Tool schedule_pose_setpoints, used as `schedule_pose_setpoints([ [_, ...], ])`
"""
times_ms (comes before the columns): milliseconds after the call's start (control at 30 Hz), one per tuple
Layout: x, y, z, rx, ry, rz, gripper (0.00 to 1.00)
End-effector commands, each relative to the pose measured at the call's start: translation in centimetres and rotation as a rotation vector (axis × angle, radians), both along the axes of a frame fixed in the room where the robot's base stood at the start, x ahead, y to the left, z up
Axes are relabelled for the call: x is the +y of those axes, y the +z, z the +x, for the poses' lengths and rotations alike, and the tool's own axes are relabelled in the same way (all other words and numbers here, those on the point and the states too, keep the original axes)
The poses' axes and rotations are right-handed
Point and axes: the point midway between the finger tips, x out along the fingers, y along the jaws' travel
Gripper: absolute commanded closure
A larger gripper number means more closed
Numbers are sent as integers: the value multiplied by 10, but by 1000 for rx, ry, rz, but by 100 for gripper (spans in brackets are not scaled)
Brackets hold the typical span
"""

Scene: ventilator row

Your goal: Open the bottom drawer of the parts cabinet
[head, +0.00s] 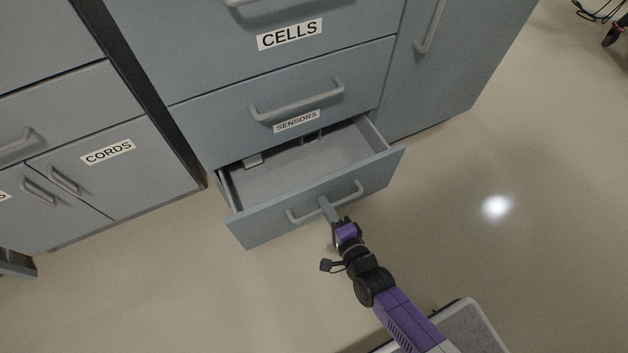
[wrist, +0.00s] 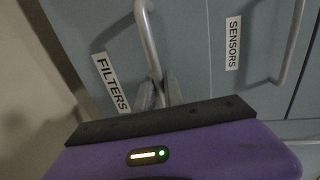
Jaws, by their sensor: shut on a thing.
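The parts cabinet (head: 230,120) is blue-grey and fills the upper middle of the head view. Its bottom drawer (head: 265,222) stands pulled out, and its light grey inside shows, with a few small items at the back. My gripper (head: 325,204) is shut on the grey bar handle (head: 299,216) of this drawer, near the handle's middle. In the wrist view the fingers (wrist: 160,92) close around the handle bar (wrist: 149,40), beside a label (wrist: 111,82) reading FILTERS. My purple arm reaches in from the lower right.
Above the open drawer are a closed SENSORS drawer (head: 230,125) and a CELLS drawer (head: 190,45). A tall door with a handle (head: 430,27) is to the right. Another cabinet marked CORDS (head: 110,185) stands left.

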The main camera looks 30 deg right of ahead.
Motion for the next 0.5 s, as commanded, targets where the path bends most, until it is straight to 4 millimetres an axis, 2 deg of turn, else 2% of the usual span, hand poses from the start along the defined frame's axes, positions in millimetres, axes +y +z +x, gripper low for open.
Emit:
schedule_pose_setpoints([
  [33,1,0,-16,6,2,0,100],
  [200,0,0,-55,5,1,-1,100],
  [500,1,-1,-97,3,2,-1,100],
])
